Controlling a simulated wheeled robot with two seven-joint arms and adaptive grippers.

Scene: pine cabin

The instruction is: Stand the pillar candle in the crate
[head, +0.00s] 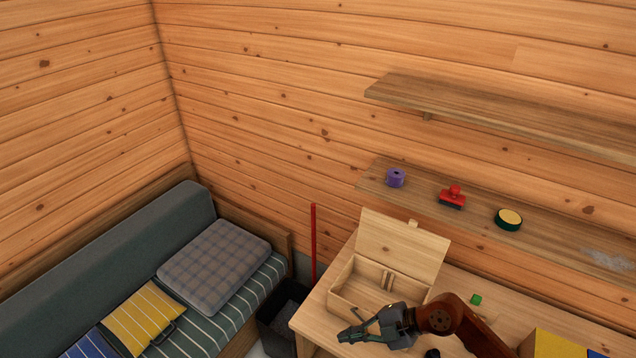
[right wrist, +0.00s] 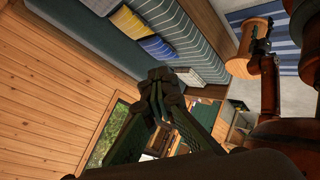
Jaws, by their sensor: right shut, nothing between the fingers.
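No pillar candle can be made out in either view. No separate crate can be told for certain; an open wooden box (head: 350,300) with a raised lid and a small divider stands on the table. My right gripper (head: 345,337) is shut and empty, just in front of the box in the head view, its fingers pointing left. Its shut fingers also show in the right wrist view (right wrist: 158,82). My left gripper is outside the head view; a dark shape at the end of my other arm in the right wrist view (right wrist: 262,45) is too small to read.
The shelf (head: 555,238) holds a purple spool (head: 395,178), a red stamp-like thing (head: 453,198) and a green-and-yellow tin (head: 509,219). A yellow box (head: 560,345) is at lower right. A dark bin (head: 272,318) stands beside the sofa (head: 110,262).

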